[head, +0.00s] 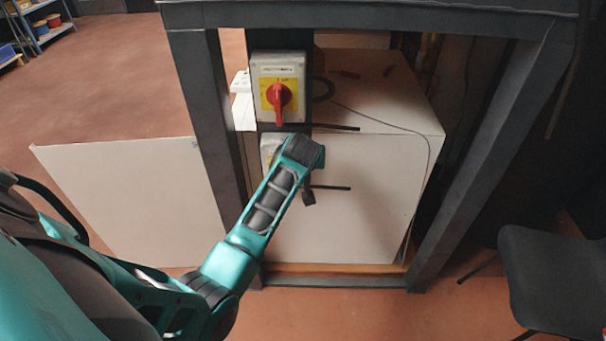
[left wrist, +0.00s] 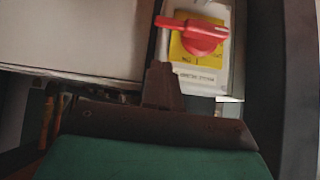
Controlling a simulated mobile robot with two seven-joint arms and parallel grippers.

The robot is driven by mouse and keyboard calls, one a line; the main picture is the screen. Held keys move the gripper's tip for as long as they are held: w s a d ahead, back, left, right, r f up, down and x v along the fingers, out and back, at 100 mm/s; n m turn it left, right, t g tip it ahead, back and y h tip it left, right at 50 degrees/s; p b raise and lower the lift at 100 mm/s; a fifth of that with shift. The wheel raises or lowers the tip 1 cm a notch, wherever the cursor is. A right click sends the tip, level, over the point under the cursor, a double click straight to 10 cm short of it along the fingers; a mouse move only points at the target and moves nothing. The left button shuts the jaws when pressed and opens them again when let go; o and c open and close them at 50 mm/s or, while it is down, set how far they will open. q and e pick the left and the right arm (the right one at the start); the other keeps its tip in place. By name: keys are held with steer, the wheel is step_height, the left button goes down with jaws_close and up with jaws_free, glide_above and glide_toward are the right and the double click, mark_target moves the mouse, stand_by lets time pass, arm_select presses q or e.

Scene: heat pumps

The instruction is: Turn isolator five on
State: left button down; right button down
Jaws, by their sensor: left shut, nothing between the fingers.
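An upper isolator (head: 278,84), a grey box with a yellow plate and a red knob (head: 279,101), sits on the dark post in the head view. Its handle points down. A lower isolator (head: 267,146) is mostly hidden behind my left arm. The left wrist view shows an isolator (left wrist: 203,48) close up, its red knob (left wrist: 197,34) lying crosswise over the yellow plate. Its label is too blurred to read. My left gripper (head: 308,197) is shut and empty in front of the post; in the left wrist view its tips (left wrist: 160,72) are just beside the isolator box's lower edge, contact unclear.
A dark metal frame (head: 213,120) surrounds the post, with a white cabinet (head: 350,195) behind it. Dark rods stick out near the post. A white panel (head: 135,195) stands at left, and a dark chair (head: 555,275) at right. Open floor lies at upper left.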

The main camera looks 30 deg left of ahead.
arm_select(q)
steer(key=f, duration=0.3)
steer(key=f+b, duration=0.1)
steer(key=shift+w+a+f, duration=0.2)
steer(key=shift+w+f, duration=0.05)
steer(key=shift+f, duration=0.1)
arm_select(e)
steer(key=shift+w+a, duration=0.3)
steer(key=shift+a, duration=0.1)
steer(key=shift+d, duration=0.1)
